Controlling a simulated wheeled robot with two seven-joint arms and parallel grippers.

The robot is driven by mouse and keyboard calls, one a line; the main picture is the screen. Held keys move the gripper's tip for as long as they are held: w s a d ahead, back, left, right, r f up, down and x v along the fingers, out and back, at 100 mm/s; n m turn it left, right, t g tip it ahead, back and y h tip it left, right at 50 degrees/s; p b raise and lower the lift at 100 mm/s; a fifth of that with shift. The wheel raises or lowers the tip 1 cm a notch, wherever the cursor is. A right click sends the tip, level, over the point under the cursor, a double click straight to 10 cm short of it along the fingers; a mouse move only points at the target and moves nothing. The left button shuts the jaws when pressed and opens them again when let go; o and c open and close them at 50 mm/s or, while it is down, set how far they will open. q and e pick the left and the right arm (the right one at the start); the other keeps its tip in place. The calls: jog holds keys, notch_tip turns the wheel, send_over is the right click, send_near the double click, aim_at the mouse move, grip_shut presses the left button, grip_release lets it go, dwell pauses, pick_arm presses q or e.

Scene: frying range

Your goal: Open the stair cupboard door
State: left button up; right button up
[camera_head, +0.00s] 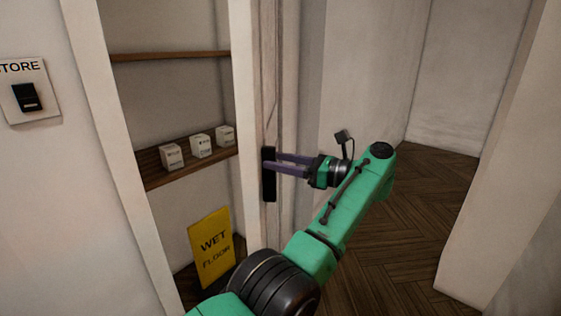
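The stair cupboard door (271,75) shows as a narrow, pale wooden strip at the right side of the cupboard opening. The opening is uncovered and the inside shows. A long black pull (268,190) sits upright on the door. My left gripper (275,163) comes at it from the right, with two purple fingers one above the other and a small gap between them. The fingertips overlap the black pull in this view; whether they press on it cannot be told. My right gripper is not in view.
Inside the cupboard are a shelf (155,180) with small white boxes (201,146), a higher shelf (170,55) and a yellow wet floor sign (212,247). A STORE plate (40,108) with a black switch is on the left wall. Wooden floor (410,225) is clear at right.

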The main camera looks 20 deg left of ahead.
pick_arm(q)
notch_tip(320, 180, up, 7)
jog(key=shift+r+p, duration=0.1)
jog(key=shift+p, duration=1.1)
jog(key=p, duration=1.3)
send_near(260, 70)
jog(key=a, duration=0.5)
jog(key=shift+a+r, duration=0.1)
jog(key=shift+r, duration=0.05)
